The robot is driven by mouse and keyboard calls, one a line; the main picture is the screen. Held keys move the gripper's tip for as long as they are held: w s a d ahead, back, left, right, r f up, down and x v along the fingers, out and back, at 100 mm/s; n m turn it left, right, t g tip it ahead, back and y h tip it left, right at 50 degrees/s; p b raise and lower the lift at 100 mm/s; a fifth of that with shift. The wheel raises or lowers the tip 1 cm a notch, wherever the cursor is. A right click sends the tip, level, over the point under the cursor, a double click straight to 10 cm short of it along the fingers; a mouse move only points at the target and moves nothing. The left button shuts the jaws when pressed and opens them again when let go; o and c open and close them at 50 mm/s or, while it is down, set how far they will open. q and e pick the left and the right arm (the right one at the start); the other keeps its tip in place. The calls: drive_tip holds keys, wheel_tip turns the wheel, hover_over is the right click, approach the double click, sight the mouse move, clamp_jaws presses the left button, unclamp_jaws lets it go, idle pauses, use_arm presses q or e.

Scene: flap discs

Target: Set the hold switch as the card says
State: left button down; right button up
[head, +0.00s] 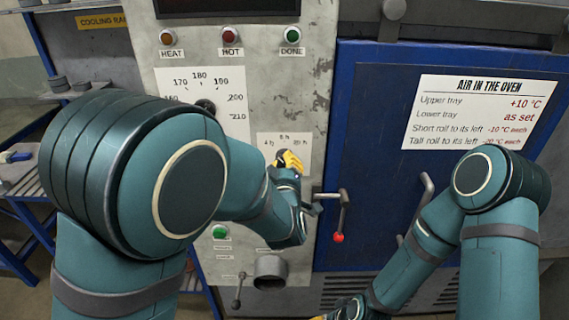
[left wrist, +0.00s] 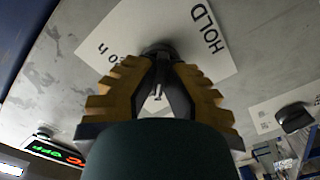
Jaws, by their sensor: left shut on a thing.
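The hold switch (left wrist: 158,50) is a dark knob on a white plate (left wrist: 118,45) that reads HOLD in the left wrist view. That plate also shows in the head view (head: 303,160), with small hour marks along its top. My left gripper (head: 288,158), with yellow fingers, is at the plate and shut on the knob; its fingers (left wrist: 157,88) hide part of the knob, and its pointing is unclear. A white card (head: 480,112) headed AIR IN THE OVEN hangs on the blue door; it lists tray and roll offsets. My right gripper (head: 324,317) barely shows at the bottom edge.
A temperature dial (head: 205,106) sits up-left of the hold plate, partly behind my left arm. HEAT, HOT and DONE lamps (head: 230,35) are above. A red-tipped handle (head: 338,237) juts out just right of my left wrist. A green button (head: 219,232) is below.

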use_arm(q)
drive_tip(key=m, duration=0.4)
drive_tip(key=shift+b, duration=0.4)
drive_tip(key=shift+r+m, duration=0.1)
drive_tip(key=shift+m, duration=2.1)
drive_tip(key=c, duration=1)
unclamp_jaws()
drive_tip(key=shift+w, duration=0.1)
drive_tip(key=shift+c, duration=0.2)
